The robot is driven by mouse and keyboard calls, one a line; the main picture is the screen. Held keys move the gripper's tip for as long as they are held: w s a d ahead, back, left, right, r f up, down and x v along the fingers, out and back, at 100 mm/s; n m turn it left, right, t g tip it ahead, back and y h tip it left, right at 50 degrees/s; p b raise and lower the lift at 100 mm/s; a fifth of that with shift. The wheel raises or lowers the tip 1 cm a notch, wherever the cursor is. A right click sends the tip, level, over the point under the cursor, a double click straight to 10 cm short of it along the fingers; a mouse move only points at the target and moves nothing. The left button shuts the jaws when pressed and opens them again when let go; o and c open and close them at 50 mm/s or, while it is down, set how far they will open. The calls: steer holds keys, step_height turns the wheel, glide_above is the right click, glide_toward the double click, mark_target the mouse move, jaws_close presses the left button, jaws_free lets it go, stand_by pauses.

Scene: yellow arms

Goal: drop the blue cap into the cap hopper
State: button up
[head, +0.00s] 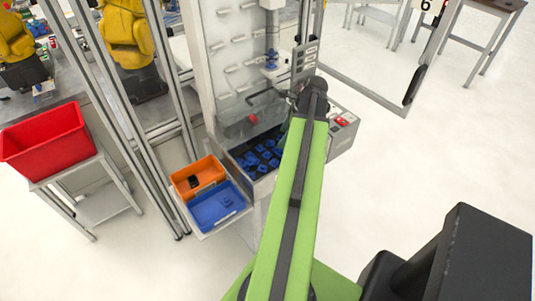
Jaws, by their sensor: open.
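Several blue pieces that look like caps (262,157) lie in a dark tray at the base of a light grey machine in the head view. Another small blue piece (227,200) lies in a blue bin (212,217) left of it. I cannot tell which piece is the task's cap. The dark tray (240,172) may be the cap hopper, but this is not certain. My green arm reaches up across the middle and hides part of the tray. I cannot make out my gripper; it seems hidden beyond the arm's dark upper joint.
An orange bin (197,176) with a dark piece inside adjoins the blue bin. A red bin (47,138) stands on a grey stand at left. Metal posts (122,105) and an open door frame (412,85) flank the machine (222,50).

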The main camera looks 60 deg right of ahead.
steer(key=shift+r, duration=0.1)
steer(key=p+v, duration=1.6)
steer(key=v, duration=0.1)
